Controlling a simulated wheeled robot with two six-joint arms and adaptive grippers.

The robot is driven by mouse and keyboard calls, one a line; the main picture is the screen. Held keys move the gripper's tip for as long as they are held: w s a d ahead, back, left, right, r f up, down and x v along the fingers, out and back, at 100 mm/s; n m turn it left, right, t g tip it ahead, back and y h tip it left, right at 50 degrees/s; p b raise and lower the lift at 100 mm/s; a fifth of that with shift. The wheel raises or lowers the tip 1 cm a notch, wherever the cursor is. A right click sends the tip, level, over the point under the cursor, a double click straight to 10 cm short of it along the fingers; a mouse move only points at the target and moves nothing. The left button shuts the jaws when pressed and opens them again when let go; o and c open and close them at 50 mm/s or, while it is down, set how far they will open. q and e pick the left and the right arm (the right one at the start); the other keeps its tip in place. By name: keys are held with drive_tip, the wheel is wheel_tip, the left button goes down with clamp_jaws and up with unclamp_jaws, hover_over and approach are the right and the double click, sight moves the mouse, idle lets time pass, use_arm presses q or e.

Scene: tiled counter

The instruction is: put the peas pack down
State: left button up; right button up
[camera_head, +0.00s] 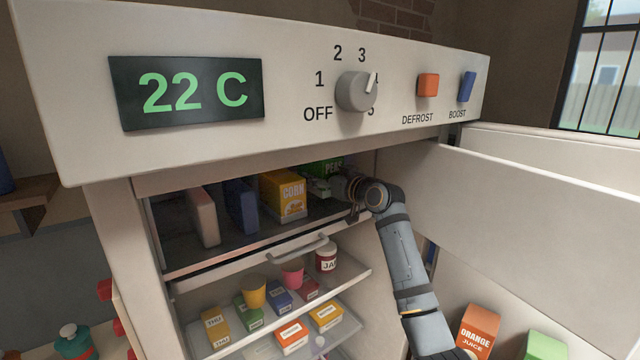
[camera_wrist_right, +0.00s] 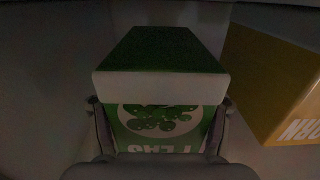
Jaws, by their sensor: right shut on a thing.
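The green peas pack (camera_head: 328,166) is in the upper compartment of the fridge, at its right end. In the right wrist view the peas pack (camera_wrist_right: 160,60) fills the middle, its lettering upside down in that picture. My right gripper (camera_head: 335,187) reaches in from the right and is shut on the pack; its fingers (camera_wrist_right: 160,125) lie on both sides of it. Whether the pack's base touches the compartment floor is hidden. My left gripper is not in view.
The yellow corn pack (camera_head: 284,196) stands left of the peas pack, and shows close by in the right wrist view (camera_wrist_right: 275,85). A blue pack (camera_head: 241,206) and a pale pack (camera_head: 203,217) stand further left. Shelves below hold small boxes and a jar (camera_head: 326,259).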

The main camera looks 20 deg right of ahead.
drive_tip(key=shift+w+f+p, duration=0.35)
drive_tip(key=shift+f+p, duration=0.15)
drive_tip(key=shift+f, duration=0.15)
drive_tip(key=shift+w+f+p, duration=0.35)
drive_tip(key=shift+f+p, duration=0.1)
drive_tip(key=shift+f, duration=0.35)
drive_tip(key=shift+s, duration=0.1)
drive_tip(key=shift+f, duration=0.1)
drive_tip(key=o, duration=1.8)
drive_tip(key=shift+c, duration=0.2)
